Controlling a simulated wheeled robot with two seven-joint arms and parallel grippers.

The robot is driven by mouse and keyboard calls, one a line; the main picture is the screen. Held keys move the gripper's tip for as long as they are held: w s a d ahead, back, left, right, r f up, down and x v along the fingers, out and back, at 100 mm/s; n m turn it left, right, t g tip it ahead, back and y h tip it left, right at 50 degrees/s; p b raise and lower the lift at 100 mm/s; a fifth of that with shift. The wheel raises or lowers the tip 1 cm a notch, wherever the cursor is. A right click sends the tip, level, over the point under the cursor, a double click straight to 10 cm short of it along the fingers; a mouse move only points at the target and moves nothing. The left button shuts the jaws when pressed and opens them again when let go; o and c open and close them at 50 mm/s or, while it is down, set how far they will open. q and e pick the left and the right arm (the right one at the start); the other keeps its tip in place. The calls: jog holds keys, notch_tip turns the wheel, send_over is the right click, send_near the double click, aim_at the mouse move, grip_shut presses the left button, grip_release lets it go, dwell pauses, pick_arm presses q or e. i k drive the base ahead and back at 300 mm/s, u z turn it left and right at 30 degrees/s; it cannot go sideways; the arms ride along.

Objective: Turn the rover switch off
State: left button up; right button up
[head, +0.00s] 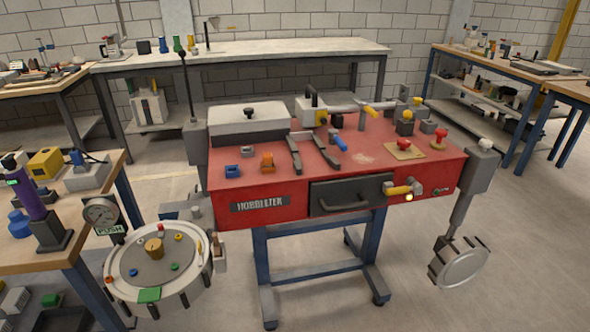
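A red bench unit (285,194) lettered roughly "HOBBLETEK" stands on a blue wheeled frame. No part is clearly marked as the rover switch, and I cannot tell which control it is. On the unit's front right is a yellow-handled control (398,190) with a small bright light (408,198) beside it. A red knob (441,134) stands on the top at the right, and another red knob (405,144) sits on a tan plate. A yellow-handled lever (370,111) and a blue-handled one (340,143) are near the top's middle. Neither of my grippers shows.
A round dial-like table (135,288) with coloured pegs stands front left, beside a gauge (101,213) marked "PUSH". A round grey disc (461,266) hangs at the right. A dark drawer front (345,194) has a handle. Floor (520,270) at right is clear.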

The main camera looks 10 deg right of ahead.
aim_at(403, 143)
jog(key=z, duration=2.15)
jog(key=i, duration=1.4)
jog(key=u, duration=2.5)
